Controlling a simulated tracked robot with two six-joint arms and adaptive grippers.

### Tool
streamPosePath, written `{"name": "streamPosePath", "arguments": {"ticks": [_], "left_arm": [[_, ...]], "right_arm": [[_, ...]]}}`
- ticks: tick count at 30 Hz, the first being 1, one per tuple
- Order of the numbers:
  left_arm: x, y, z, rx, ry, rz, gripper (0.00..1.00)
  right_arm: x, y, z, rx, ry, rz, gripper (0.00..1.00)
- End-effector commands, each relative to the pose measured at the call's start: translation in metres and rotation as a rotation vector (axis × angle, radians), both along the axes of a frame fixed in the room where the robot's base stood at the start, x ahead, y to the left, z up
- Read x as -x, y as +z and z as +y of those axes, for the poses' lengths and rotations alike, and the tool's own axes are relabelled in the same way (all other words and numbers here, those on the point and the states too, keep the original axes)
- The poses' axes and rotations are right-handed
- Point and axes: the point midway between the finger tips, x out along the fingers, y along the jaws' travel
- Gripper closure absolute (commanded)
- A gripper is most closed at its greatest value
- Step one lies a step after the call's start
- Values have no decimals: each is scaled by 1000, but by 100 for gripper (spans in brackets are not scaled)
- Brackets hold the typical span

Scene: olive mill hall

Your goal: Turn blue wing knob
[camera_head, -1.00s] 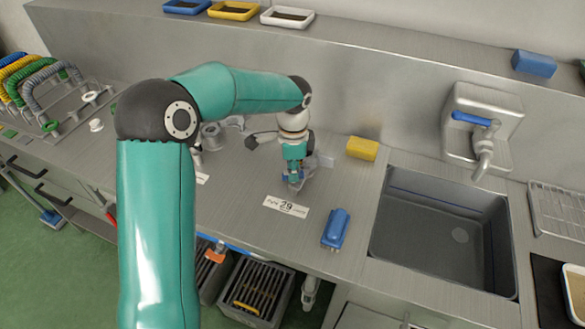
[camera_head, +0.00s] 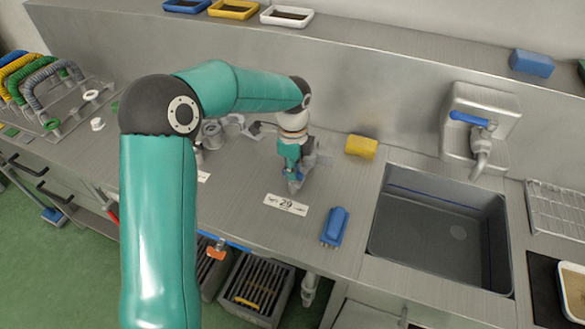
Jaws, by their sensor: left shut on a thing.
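My left gripper (camera_head: 292,183) points down at the steel counter, behind the plate marked 29 (camera_head: 286,204). It is shut on a small blue part at its fingertips, which I take to be the blue wing knob (camera_head: 289,174). The fingers and wrist hide most of the knob, so its wing angle cannot be read. A grey metal fitting (camera_head: 322,158) shows just to the right of the gripper. My right gripper is not in view.
A sink (camera_head: 440,230) and a tap with a blue lever (camera_head: 470,118) are farther right. Metal fittings (camera_head: 212,134) stand to the left.

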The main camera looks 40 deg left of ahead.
Motion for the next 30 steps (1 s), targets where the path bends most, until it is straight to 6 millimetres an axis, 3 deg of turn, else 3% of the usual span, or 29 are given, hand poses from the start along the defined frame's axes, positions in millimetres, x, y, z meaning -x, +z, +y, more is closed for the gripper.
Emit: {"name": "streamPosePath", "arguments": {"ticks": [7,8,12,23,30], "left_arm": [[-3,3,1,-3,-3,-12,100],[-3,3,1,-3,-3,-12,86],[-2,2,1,-2,-2,-8,65],[-1,3,0,-2,-1,-4,65],[-2,33,0,-1,-2,-8,65]], "right_arm": [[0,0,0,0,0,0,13],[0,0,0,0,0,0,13],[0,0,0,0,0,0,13],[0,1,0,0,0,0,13],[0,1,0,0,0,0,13]]}}
